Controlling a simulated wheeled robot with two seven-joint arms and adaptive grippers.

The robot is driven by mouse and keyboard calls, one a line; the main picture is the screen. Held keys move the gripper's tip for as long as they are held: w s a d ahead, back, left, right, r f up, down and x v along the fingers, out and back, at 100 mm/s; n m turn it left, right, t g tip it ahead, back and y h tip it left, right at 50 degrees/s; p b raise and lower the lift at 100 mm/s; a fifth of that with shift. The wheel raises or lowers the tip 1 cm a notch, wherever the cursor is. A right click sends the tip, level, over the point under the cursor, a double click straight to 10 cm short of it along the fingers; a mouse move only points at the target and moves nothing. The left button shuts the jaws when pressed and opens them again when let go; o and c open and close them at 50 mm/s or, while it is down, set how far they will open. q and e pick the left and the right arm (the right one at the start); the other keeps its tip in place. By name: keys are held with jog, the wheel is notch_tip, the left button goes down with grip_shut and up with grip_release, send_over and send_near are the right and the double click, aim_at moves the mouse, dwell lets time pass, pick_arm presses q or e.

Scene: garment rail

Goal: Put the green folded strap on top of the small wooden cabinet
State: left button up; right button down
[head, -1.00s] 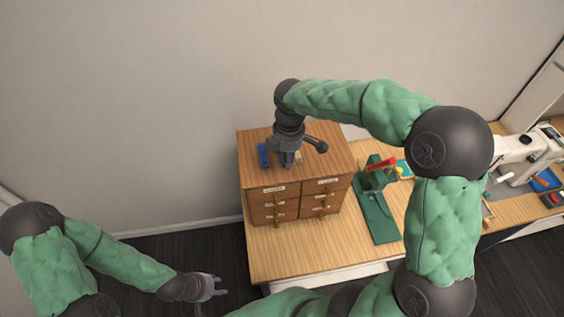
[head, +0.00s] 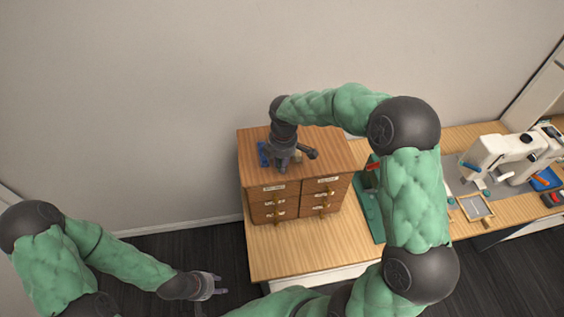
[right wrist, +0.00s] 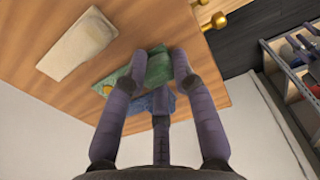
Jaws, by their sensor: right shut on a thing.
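The small wooden cabinet (head: 335,160) with labelled drawers stands on the wooden table. My right gripper (head: 282,168) points down over its top. In the right wrist view, my right gripper (right wrist: 160,58) is shut on the green folded strap (right wrist: 157,70), which is at or just above the cabinet top (right wrist: 140,25); I cannot tell whether it touches. The strap is hidden behind the gripper in the head view. My left gripper (head: 213,286) is open and empty, low to the left of the table.
A blue object (head: 263,154) lies on the cabinet top beside my right gripper; a pale block (right wrist: 76,45) lies there too. A green mat (head: 371,210) lies right of the cabinet. A white sewing machine (head: 505,153) and a wooden frame (head: 475,208) are further right.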

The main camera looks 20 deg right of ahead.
jog(key=shift+f, duration=0.1)
jog(key=c, duration=0.9)
grip_release()
jog(key=r, duration=1.2)
jog(key=shift+s+r, duration=0.1)
jog(key=shift+s, duration=0.1)
jog(key=shift+d, duration=0.1)
